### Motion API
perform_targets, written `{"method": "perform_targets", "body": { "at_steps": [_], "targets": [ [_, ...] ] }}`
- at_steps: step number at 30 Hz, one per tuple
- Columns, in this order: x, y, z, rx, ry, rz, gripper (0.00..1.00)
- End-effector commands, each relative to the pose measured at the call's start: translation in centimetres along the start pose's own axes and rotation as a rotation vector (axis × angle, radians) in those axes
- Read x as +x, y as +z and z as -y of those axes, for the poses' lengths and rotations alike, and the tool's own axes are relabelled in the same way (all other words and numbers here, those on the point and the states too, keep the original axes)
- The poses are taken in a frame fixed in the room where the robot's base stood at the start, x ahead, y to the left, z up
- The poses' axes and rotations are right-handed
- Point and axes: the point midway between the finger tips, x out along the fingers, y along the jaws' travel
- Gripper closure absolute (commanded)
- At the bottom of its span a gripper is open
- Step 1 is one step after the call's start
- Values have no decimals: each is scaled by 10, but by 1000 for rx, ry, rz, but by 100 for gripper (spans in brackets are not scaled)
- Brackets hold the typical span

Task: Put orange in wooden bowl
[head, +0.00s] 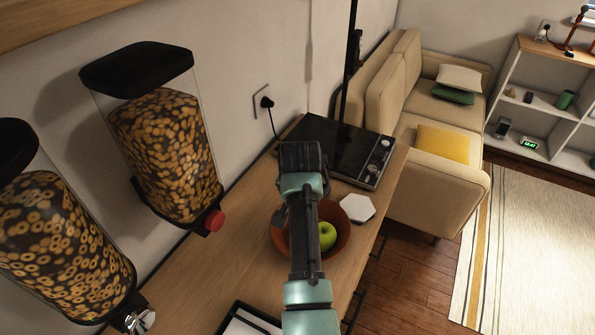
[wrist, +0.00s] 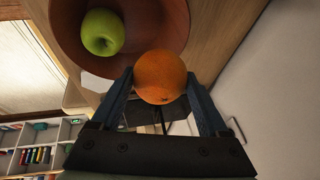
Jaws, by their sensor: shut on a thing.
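An orange (wrist: 160,77) is held between the two fingers of my gripper (wrist: 163,88) in the wrist view. The wooden bowl (wrist: 177,25), reddish brown and round, is just beyond the orange in that view. A green apple (wrist: 102,32) lies inside the bowl. In the head view the bowl (head: 342,226) stands on the wooden counter, with the apple (head: 327,235) showing in it. My arm covers the middle of the bowl there. The orange and my fingertips are hidden behind my wrist in the head view. I cannot tell the orange's exact height relative to the bowl.
A black hotplate (head: 338,148) sits behind the bowl, and a white hexagonal piece (head: 357,207) lies to its right. Two cereal dispensers (head: 165,150) are on the left. A black-edged tray (head: 250,322) is at the front. Bare counter (head: 215,272) shows left of the bowl.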

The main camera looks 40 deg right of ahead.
Motion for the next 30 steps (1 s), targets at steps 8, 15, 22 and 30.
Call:
{"method": "perform_targets", "body": {
  "at_steps": [8, 15, 22, 30],
  "targets": [
    [4, 2, -1, 0, -1, -1, 84],
    [16, 6, -4, 0, 0, -1, 84],
    [26, 11, -6, 0, -1, -1, 84],
    [38, 16, -9, 0, 0, 0, 84]
  ]
}}
